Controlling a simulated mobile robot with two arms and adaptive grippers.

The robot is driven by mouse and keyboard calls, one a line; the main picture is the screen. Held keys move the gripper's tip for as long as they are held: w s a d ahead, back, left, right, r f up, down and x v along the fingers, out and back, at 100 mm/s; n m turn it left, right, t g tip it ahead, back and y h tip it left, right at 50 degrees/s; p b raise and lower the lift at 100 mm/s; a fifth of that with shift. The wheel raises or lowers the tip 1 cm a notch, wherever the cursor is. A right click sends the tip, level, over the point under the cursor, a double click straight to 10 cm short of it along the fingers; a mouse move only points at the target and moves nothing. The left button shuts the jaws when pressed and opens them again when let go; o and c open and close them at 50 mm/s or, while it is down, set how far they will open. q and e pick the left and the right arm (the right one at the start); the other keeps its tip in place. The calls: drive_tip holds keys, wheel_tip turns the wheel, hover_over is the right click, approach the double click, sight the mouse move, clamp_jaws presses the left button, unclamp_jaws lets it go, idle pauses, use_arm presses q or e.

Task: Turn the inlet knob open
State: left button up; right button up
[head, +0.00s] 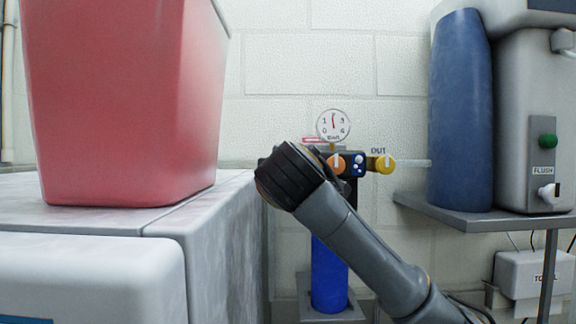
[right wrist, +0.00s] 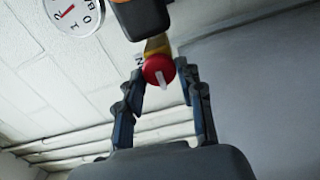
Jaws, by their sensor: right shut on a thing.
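The inlet knob (right wrist: 157,68) is red with a white pointer line and shows in the right wrist view, on a brass stem under the dark manifold. A partly covered letter label is beside it. My right gripper (right wrist: 160,72) has a finger on each side of the knob and is shut on it. The pointer runs nearly up and down in that picture. In the head view my right arm's dark wrist covers the knob and the fingers. The manifold there has an orange knob (head: 337,163), a yellow knob (head: 386,164) marked OUT, and a round gauge (head: 333,125). My left gripper is not in view.
A red bin (head: 125,110) stands on a grey-white cabinet (head: 215,205) at left, close to my right wrist. A blue cylinder (head: 329,275) hangs below the manifold. A shelf (head: 480,218) at right holds a blue tank (head: 461,110) and a grey unit (head: 525,120).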

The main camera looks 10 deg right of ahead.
drive_tip(key=shift+n, duration=0.5)
drive_tip(key=o, duration=1.1)
drive_tip(key=shift+a, duration=0.1)
drive_tip(key=shift+s, duration=0.1)
drive_tip(key=v, duration=1.2)
